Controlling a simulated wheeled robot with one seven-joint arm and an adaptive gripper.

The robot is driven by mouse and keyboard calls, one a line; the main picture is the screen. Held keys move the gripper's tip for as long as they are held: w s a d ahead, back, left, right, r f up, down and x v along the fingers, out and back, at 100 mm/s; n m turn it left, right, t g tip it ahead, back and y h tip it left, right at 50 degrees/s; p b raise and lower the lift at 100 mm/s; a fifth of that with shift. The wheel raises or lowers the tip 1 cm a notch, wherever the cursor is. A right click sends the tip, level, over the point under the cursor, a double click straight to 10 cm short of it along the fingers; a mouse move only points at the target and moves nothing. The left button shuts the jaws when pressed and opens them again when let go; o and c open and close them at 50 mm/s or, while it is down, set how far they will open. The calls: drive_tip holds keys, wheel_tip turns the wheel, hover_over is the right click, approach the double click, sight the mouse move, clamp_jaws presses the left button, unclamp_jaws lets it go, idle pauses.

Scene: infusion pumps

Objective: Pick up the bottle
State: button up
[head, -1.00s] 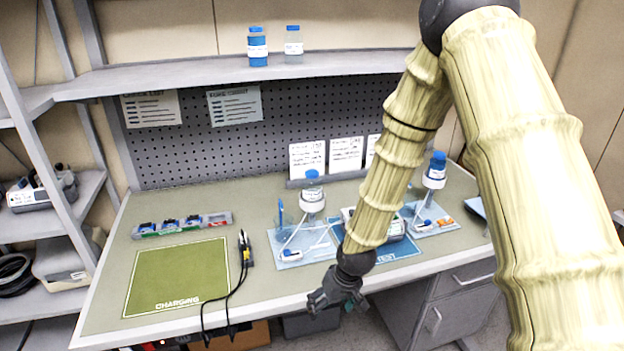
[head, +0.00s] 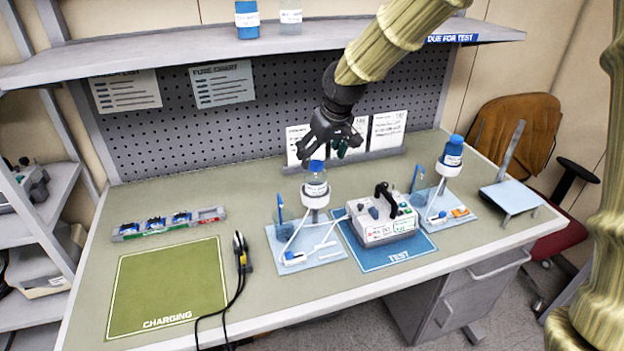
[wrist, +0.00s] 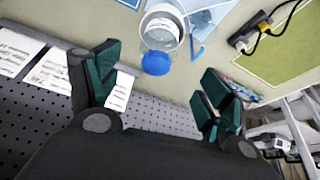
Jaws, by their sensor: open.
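A clear bottle (head: 315,188) with a blue cap and white label stands in a holder at the middle of the bench. My gripper (head: 327,146) is open and empty just above and behind its cap in the head view. In the wrist view the bottle (wrist: 160,33) shows beyond the open fingers, its blue cap towards my gripper (wrist: 160,78) and between the fingers in the picture. I cannot tell the exact gap. A second blue-capped bottle (head: 452,155) stands in a holder at the right. A blue bottle (head: 248,20) and a clear one (head: 290,17) stand on the shelf.
A pump unit (head: 381,222) with a black handle sits on the blue TEST mat (head: 385,258). A green CHARGING mat (head: 165,285), a small tray (head: 168,224) and a black cable (head: 240,262) lie left. The shelf (head: 180,68) overhangs the back.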

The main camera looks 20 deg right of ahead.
sight(318, 166)
drive_tip(key=p+x, duration=0.1)
drive_tip(key=x, duration=0.3)
drive_tip(key=shift+d, duration=0.15)
drive_tip(key=shift+d+p+x, duration=0.15)
drive_tip(key=shift+p+x, duration=0.6)
drive_tip(key=shift+x, duration=0.85)
drive_tip(key=shift+d+p+x, duration=0.1)
drive_tip(key=shift+p+x, duration=0.6)
drive_tip(key=shift+x, duration=0.85)
drive_tip(key=shift+s+a+f, duration=0.1)
drive_tip(key=shift+s+a, duration=0.05)
drive_tip(key=shift+s, duration=0.05)
drive_tip(key=c, duration=1)
